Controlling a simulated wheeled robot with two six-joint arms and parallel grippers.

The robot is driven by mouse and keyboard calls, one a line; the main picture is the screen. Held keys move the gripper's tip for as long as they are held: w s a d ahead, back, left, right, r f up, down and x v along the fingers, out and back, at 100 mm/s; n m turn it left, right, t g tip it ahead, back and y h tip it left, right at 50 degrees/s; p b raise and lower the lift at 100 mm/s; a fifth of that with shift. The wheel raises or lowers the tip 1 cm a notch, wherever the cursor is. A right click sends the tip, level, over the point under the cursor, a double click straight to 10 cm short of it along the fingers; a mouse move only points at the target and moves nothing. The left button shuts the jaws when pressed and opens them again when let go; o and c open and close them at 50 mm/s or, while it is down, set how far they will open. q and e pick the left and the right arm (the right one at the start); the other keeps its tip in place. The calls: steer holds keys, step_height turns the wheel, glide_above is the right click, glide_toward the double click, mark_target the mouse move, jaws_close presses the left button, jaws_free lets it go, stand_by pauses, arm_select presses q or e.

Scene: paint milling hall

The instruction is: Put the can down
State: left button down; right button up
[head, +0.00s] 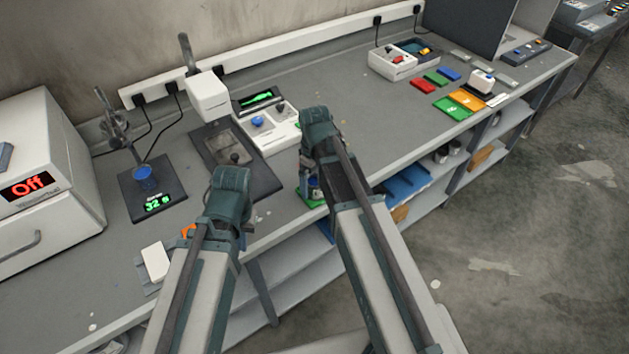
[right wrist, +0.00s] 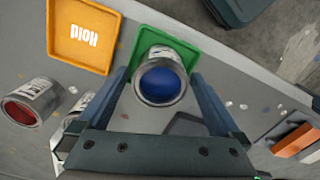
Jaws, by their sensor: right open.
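A metal can of blue paint (right wrist: 162,84) stands on a green tray (right wrist: 190,52) in the right wrist view. My right gripper (right wrist: 160,88) is open, with one finger on each side of the can and gaps visible between. In the head view, my right gripper (head: 318,125) is over the front part of the bench. Part of the can (head: 315,188) and the green tray (head: 303,193) show below it, mostly hidden by my arm. My left gripper (head: 230,182) is further left, over the bench's front edge; its fingers are not clear.
In the right wrist view, an orange tray marked Hold (right wrist: 83,38) lies beside the green one. A red-paint can (right wrist: 33,102) and another can (right wrist: 78,110) are to the left.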

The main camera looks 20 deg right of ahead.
arm_select(q)
steer(key=shift+r, duration=0.15)
arm_select(e)
steer(key=shift+r, duration=0.1)
step_height(320, 180, up, 12)
steer(key=p, duration=1.3)
arm_select(q)
step_height(320, 180, up, 12)
steer(key=shift+b, duration=0.35)
arm_select(e)
steer(key=s+a+m+h, duration=0.1)
steer(key=s+a+m, duration=0.2)
steer(key=s+a, duration=0.7)
steer(key=s, duration=0.4)
steer(key=shift+s+a+r+m, duration=0.15)
steer(key=shift+s+m, duration=0.1)
steer(key=shift+m, duration=0.15)
arm_select(q)
step_height(320, 180, down, 6)
steer(key=b, duration=0.6)
arm_select(e)
step_height(320, 180, down, 6)
